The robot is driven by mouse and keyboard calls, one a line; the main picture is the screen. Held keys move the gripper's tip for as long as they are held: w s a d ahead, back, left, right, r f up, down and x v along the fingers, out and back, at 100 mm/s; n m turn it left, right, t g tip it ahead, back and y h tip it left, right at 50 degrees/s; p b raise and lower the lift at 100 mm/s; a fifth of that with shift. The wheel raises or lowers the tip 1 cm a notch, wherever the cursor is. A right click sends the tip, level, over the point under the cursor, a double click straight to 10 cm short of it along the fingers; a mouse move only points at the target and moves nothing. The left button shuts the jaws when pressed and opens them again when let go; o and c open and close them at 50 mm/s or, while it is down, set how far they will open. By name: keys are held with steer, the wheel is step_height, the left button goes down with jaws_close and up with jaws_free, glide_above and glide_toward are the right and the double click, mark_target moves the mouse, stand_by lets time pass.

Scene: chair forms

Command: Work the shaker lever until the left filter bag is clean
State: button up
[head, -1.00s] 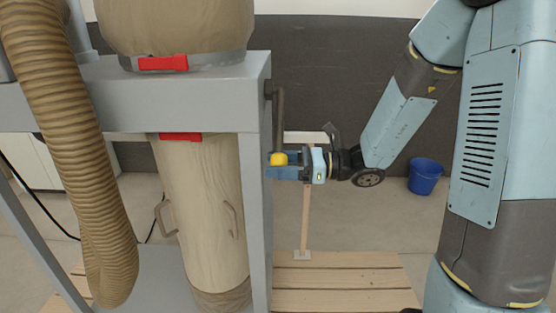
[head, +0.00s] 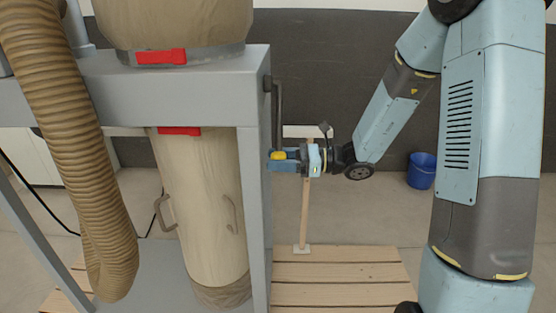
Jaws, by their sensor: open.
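A tan filter bag (head: 175,18) bulges above the frame, held by a grey band with a red latch. A lower tan bag (head: 205,215) with two handles hangs below it. How clean the cloth is inside cannot be seen.
The grey frame (head: 170,98) stands close left of my gripper. A ribbed tan hose (head: 75,150) hangs at the left. A wooden post (head: 305,215) rises from a slatted pallet (head: 340,275) behind my gripper. A blue bucket (head: 422,172) stands at the right.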

steer(key=w, duration=0.1)
steer(key=w+f, duration=0.1)
steer(key=w, duration=0.1)
steer(key=shift+w+f, duration=0.2)
steer(key=shift+w, duration=0.1)
stand_by(1.1)
steer(key=shift+s+r, duration=0.4)
steer(key=shift+s, duration=0.45)
steer(key=shift+s+r, duration=0.35)
steer(key=shift+s, duration=0.55)
steer(key=shift+s+r, duration=0.4)
steer(key=shift+s, duration=0.45)
steer(key=shift+s+a+r, duration=0.1)
steer(key=shift+s+r, duration=0.8)
steer(key=shift+s, duration=0.25)
steer(key=shift+s+r, duration=0.85)
steer(key=shift+s, duration=0.25)
